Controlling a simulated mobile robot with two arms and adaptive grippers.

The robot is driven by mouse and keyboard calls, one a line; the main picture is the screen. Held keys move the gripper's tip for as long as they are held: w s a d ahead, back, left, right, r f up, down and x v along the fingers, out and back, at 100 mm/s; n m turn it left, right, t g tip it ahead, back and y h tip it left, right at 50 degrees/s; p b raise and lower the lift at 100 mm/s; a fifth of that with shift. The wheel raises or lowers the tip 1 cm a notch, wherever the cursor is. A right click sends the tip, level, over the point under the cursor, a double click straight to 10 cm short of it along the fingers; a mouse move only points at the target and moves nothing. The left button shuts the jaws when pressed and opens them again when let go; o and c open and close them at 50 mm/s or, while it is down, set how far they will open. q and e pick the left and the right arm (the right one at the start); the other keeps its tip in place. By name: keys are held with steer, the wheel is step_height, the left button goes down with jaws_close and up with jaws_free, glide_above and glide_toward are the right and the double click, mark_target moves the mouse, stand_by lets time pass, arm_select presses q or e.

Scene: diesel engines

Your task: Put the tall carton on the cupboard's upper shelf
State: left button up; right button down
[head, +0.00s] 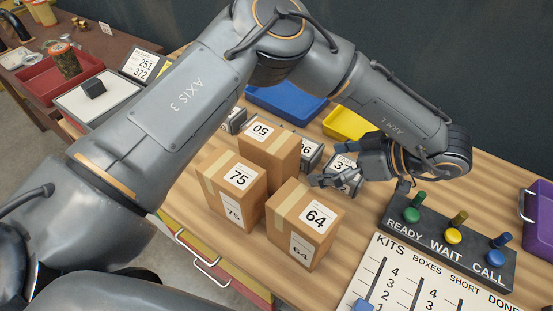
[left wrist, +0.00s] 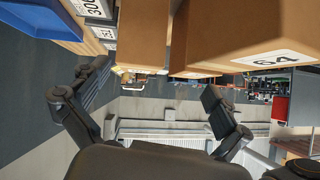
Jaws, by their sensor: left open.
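Three brown cartons stand close together on the wooden bench. One carton marked 75 (head: 222,190) is at the left, one with an upside-down number label (head: 282,148) is behind, and one marked 64 (head: 292,211) is at the front right. I cannot tell for sure which is the tall carton. My left gripper (head: 327,173) is open and empty, just behind and right of the cartons. In the left wrist view its spread fingers (left wrist: 150,105) have the 64 carton (left wrist: 235,28) above them in the picture. No cupboard is recognisable. My right gripper is out of view.
Small numbered grey boxes (head: 310,153) stand behind the cartons, with blue (head: 285,101) and yellow (head: 348,124) bins beyond. A button panel (head: 447,238), a tally board (head: 425,280) and a purple bin (head: 540,213) are at the right. A red tray (head: 45,85) is at the far left.

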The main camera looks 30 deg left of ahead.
arm_select(q)
step_height(320, 180, up, 2)
steer(key=w+r+t+y, duration=0.1)
steer(key=y, duration=0.1)
steer(key=n+p, duration=0.1)
steer(key=p, duration=0.2)
glide_toward(269, 136)
steer(key=shift+s+a+f, duration=0.2)
steer(key=shift+a+f, duration=0.25)
steer(key=shift+a, duration=0.1)
steer(key=shift+s+a+f, duration=0.15)
steer(key=shift+a+f, duration=0.25)
steer(key=shift+a, duration=0.15)
steer(key=x, duration=0.1)
steer(key=p+x, duration=0.1)
steer(key=x, duration=0.1)
steer(key=p+x, duration=0.1)
steer(key=x, duration=0.1)
steer(key=shift+w+a, duration=0.15)
steer(key=shift+w, duration=0.25)
steer(key=shift+y, duration=0.3)
steer(key=shift+d, duration=0.2)
steer(key=shift+c, duration=1.3)
steer(key=c, duration=1.4)
steer(key=shift+w+a+r, duration=0.1)
steer(key=shift+c, duration=0.5)
steer(key=shift+r, duration=0.1)
